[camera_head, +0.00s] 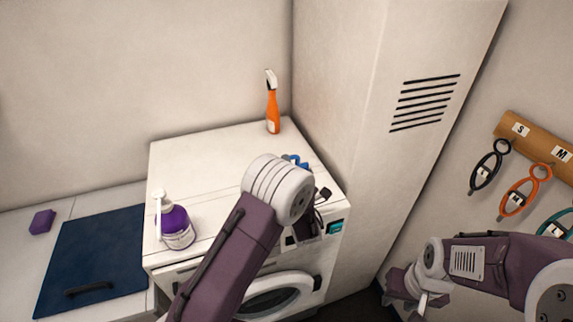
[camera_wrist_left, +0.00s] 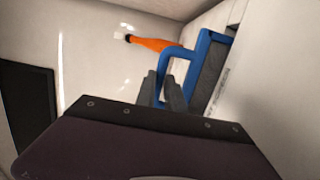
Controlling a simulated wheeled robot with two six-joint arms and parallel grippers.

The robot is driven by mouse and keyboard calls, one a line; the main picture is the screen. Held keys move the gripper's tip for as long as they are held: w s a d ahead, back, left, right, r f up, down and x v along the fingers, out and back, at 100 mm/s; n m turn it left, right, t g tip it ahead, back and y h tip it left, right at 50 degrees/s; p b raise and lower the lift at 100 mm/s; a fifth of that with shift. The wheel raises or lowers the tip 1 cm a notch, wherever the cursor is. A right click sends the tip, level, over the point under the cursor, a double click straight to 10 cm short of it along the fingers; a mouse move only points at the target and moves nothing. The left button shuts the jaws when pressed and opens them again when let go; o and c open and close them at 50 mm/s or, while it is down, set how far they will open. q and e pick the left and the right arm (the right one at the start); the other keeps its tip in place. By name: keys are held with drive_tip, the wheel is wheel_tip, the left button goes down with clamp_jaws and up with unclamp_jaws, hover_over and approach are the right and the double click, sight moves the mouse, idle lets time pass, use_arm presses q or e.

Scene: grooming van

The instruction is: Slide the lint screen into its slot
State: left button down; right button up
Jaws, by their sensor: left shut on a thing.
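The lint screen has a blue frame and a grey mesh panel. In the left wrist view the lint screen (camera_wrist_left: 205,65) is between the dark fingertips of my left gripper (camera_wrist_left: 171,92), which is shut on its handle-like loop. In the head view only a bit of the blue frame (camera_head: 295,160) shows, above the white dryer (camera_head: 215,160); my own wrist hides most of it and my left gripper. The slot is not visible in either view. My right gripper (camera_head: 418,294) is at the lower right, away from the dryer; its opening is unclear.
An orange spray bottle (camera_head: 272,108) stands at the back of the dryer top. A purple pump bottle (camera_head: 175,226) stands at its front left. A tall white cabinet (camera_head: 365,120) borders the dryer's right side. A dark blue panel (camera_head: 95,255) and purple block (camera_head: 42,221) lie left.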

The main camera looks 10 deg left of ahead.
use_arm(q)
drive_tip(key=c, duration=1.3)
unclamp_jaws()
drive_tip(key=shift+c, duration=0.2)
drive_tip(key=shift+s+d, duration=0.15)
drive_tip(key=shift+s, duration=0.15)
drive_tip(key=b+v, duration=0.2)
drive_tip(key=v, duration=0.6)
drive_tip(key=shift+d+b, duration=0.1)
drive_tip(key=shift+b, duration=0.3)
drive_tip(key=shift+s+r, duration=0.1)
drive_tip(key=shift+s, duration=0.1)
